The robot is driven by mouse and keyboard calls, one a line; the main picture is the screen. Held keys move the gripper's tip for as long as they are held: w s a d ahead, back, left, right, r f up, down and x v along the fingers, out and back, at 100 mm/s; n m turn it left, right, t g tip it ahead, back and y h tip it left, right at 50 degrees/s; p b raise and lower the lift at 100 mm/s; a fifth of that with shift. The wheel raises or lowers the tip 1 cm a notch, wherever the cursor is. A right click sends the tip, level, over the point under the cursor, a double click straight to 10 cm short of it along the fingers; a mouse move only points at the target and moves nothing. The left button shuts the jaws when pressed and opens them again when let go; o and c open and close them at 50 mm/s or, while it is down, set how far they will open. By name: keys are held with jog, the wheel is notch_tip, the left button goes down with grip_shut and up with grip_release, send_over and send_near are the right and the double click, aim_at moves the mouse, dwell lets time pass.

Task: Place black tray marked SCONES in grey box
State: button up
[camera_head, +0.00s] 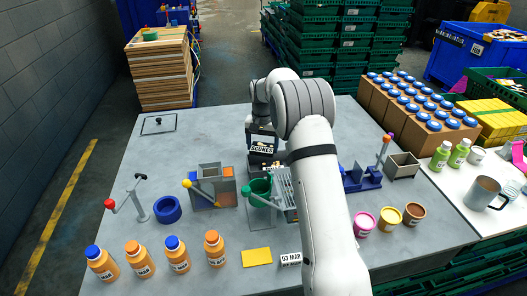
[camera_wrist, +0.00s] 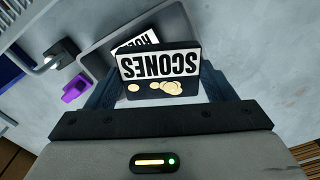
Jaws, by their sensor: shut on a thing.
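The black tray marked SCONES (camera_head: 261,143) is held up over the table's middle, tilted with its label facing the head camera. In the wrist view the SCONES tray (camera_wrist: 160,68) shows its white label and pale round pieces on its black part. My gripper (camera_head: 262,128) is shut on it; in the wrist view the fingers (camera_wrist: 160,92) stand on either side of the tray. Behind it in the wrist view is a grey box (camera_wrist: 98,48) with a raised rim. A second white lettered label (camera_wrist: 134,42) shows there, partly hidden by the SCONES tray.
A small grey open box (camera_head: 403,165) stands at the right. Orange bottles (camera_head: 138,262) line the front left. The table's back left is mostly clear. My arm hides part of the right side.

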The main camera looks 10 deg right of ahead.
aim_at(263, 147)
notch_tip(263, 147, down, 3)
jog(key=shift+f+p, duration=0.1)
jog(key=shift+p, duration=0.3)
jog(key=shift+f+b, duration=0.55)
jog(key=shift+f, duration=0.05)
jog(key=o, duration=1.1)
jog(key=shift+r, duration=0.1)
